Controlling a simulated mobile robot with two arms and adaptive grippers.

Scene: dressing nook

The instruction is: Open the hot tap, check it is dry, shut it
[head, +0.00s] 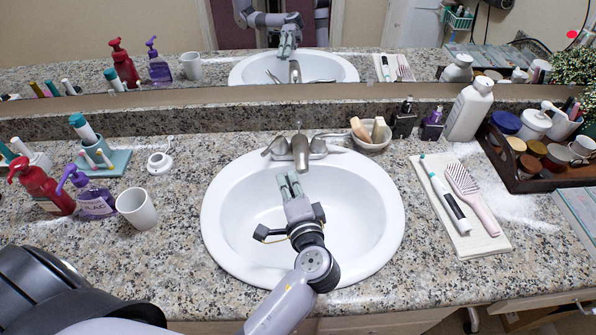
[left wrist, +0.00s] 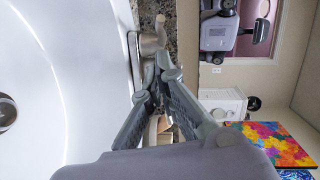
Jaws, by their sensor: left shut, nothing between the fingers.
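The tap (head: 301,150) stands at the back rim of the white sink (head: 222,222), its spout facing forward. Its left lever (head: 274,147) is angled toward the front left. Its right lever (head: 327,136) points out to the right. No hot or cold mark is readable. No water shows at the spout or in the basin. My left gripper (head: 289,184) is over the basin, in front of the spout, shut and empty. In the left wrist view its fingertips (left wrist: 164,72) meet close to metal tap parts (left wrist: 151,43); contact cannot be told. My right gripper is out of view.
A soap dish (head: 372,143) is right of the tap. A white cup (head: 137,209) and pump bottles (head: 42,187) stand left of the sink. A mirror (head: 160,35) runs behind.

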